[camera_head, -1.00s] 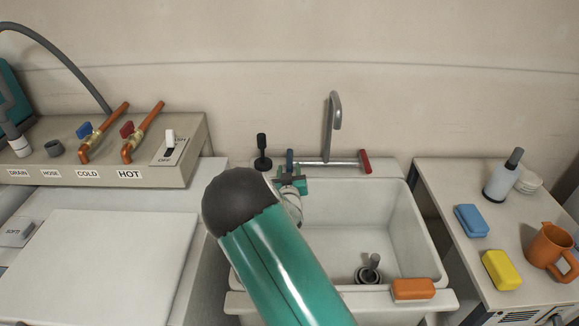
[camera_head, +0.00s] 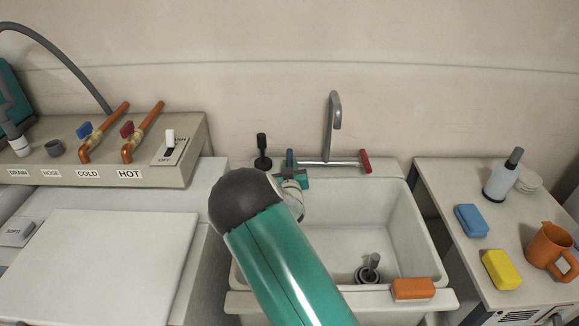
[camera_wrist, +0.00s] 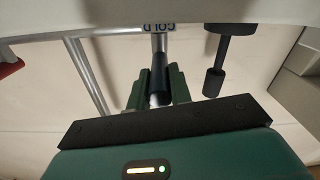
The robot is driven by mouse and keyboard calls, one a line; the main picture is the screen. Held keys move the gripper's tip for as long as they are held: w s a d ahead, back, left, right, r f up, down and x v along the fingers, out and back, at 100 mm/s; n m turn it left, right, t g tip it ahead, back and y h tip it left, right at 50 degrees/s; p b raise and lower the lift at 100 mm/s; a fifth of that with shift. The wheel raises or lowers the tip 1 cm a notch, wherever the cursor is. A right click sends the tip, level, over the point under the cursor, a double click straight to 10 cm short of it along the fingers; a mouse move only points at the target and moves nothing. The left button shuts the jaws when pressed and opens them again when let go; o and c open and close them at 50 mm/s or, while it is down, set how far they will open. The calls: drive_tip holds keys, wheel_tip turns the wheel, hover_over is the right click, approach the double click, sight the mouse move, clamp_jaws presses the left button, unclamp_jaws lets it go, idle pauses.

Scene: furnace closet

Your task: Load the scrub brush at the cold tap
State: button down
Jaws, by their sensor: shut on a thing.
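The blue cold tap handle (camera_head: 289,157) stands at the left end of the tap bar behind the sink. It also shows in the wrist view as a dark lever (camera_wrist: 159,72), near a "COLD" label. My gripper (camera_wrist: 159,88) is shut on this handle, one green finger on each side. In the head view my arm hides most of the gripper. The grey spout (camera_head: 334,112) rises from the bar, and the red handle (camera_head: 365,161) is at its right end. I cannot pick out a scrub brush with certainty.
A black knobbed post (camera_head: 263,152) stands close left of the gripper, also in the wrist view (camera_wrist: 215,75). An orange block (camera_head: 413,289) lies on the sink's front rim. The right counter holds a blue sponge (camera_head: 471,220), yellow sponge (camera_head: 501,269), orange mug (camera_head: 549,245) and bottle (camera_head: 500,182).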

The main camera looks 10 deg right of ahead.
drive_tip(key=shift+d+n+y, duration=0.9)
drive_tip(key=shift+n+y, duration=0.1)
drive_tip(key=shift+y, duration=0.4)
drive_tip(key=shift+d+n+y, duration=0.2)
drive_tip(key=shift+n+y, duration=0.4)
drive_tip(key=shift+y, duration=0.5)
drive_tip(key=c, duration=1.3)
unclamp_jaws()
drive_tip(key=shift+s, duration=0.1)
drive_tip(key=s, duration=0.4)
drive_tip(key=s+d, duration=0.1)
drive_tip(key=s, duration=0.8)
drive_tip(key=shift+s+d, duration=0.15)
drive_tip(key=shift+s, duration=0.2)
drive_tip(key=shift+r, duration=0.1)
